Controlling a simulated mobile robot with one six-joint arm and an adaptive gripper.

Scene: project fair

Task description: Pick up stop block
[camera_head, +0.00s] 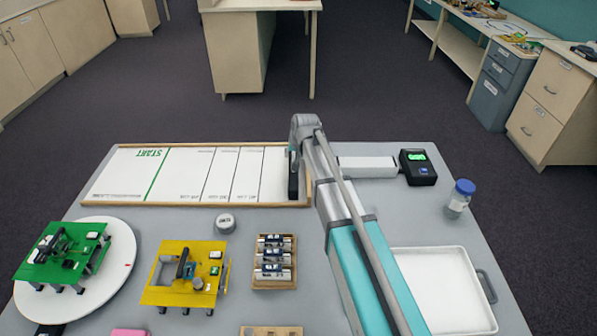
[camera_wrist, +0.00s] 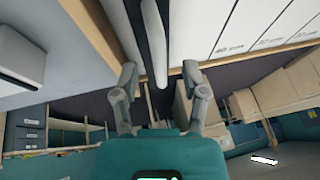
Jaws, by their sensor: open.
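A dark upright block (camera_head: 293,180), which looks like the stop block, stands at the right end of the white lane board (camera_head: 185,175), partly hidden by my arm. In the wrist view a dark bar with a pale grey rounded edge (camera_wrist: 155,40) runs down between the fingers from the top. My gripper (camera_wrist: 160,75) is open, with one finger on each side of that bar. I see no finger contact. In the head view my gripper is mostly hidden by my arm.
A white block (camera_head: 365,166) and a black display box (camera_head: 418,168) stand to the right, with a blue-lidded jar (camera_head: 460,195). A white tray (camera_head: 440,290) lies at front right. Green (camera_head: 65,250) and yellow (camera_head: 187,275) models and a wooden rack (camera_head: 274,262) fill the left front.

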